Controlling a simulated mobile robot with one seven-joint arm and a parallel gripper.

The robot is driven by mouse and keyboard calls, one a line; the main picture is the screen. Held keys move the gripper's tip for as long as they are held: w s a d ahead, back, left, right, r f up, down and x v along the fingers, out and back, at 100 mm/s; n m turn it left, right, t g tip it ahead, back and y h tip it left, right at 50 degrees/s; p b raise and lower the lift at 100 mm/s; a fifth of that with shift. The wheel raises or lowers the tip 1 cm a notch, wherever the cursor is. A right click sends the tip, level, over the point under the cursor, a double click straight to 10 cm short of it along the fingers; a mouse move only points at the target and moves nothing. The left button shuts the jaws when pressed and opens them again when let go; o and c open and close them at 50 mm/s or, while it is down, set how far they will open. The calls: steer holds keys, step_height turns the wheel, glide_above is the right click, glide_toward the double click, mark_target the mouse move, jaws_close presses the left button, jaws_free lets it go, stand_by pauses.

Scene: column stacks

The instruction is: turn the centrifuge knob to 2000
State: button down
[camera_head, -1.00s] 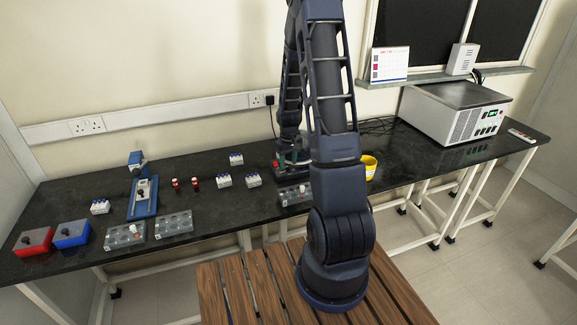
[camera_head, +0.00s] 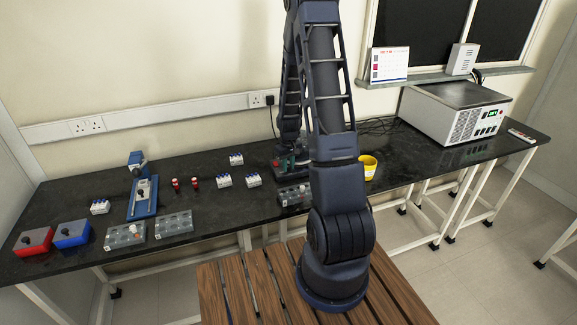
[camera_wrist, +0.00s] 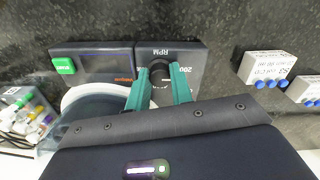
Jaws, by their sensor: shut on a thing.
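The centrifuge shows in the wrist view as a dark front panel (camera_wrist: 197,55) with a dark round knob (camera_wrist: 160,68) under the label RPM. Part of a dial mark reading "200" shows to the right of the knob; its end is hidden, as is the knob's pointer. My gripper (camera_wrist: 160,84) has green fingers on both sides of the knob and is shut on it. In the head view my gripper (camera_head: 288,160) is low at the back of the bench, and my arm hides much of the centrifuge.
Beside the knob are a dark display (camera_wrist: 105,64) and a green button (camera_wrist: 64,65). White racks with blue caps (camera_wrist: 262,66) stand to the right. A yellow cup (camera_head: 369,166) stands right of my arm; a large white machine (camera_head: 450,115) is at the far right.

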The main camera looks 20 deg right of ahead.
mark_target(289, 166)
steer(key=shift+m, duration=0.5)
steer(key=c, duration=1.2)
jaws_free()
steer(key=shift+c, duration=0.2)
step_height(289, 166, up, 11)
steer(key=shift+f, duration=0.1)
